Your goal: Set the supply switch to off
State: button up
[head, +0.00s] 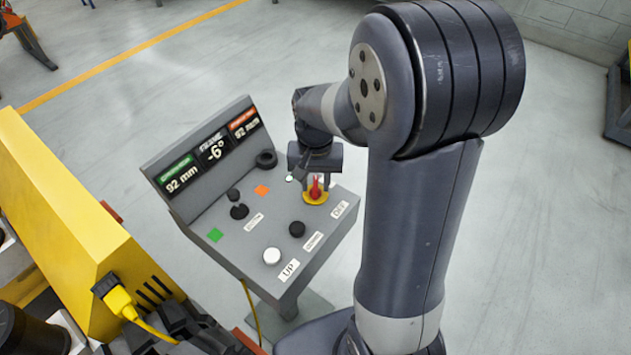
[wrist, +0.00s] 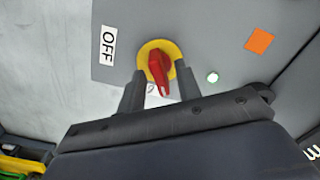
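The supply switch is a red rotary handle (head: 315,188) on a round yellow plate (head: 313,199), at the upper right of the sloped grey control panel. In the wrist view the red handle (wrist: 159,72) points down and slightly right, towards my gripper. A white OFF label (wrist: 107,46) lies to its left in that view. My gripper (head: 318,183) is over the switch. In the wrist view my gripper (wrist: 160,88) is open, with one finger on each side of the handle and gaps showing. Whether a finger touches it is unclear.
The grey panel (head: 212,262) also bears a white button (head: 272,256), a black button (head: 297,229), black knobs (head: 239,211) and a display reading -6° and 92 mm. A small lit lamp (wrist: 212,77) is beside the switch. Yellow machinery (head: 75,205) stands at left.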

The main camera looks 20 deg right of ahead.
jog(key=shift+f, duration=0.4)
jog(key=shift+c, duration=0.4)
grip_shut()
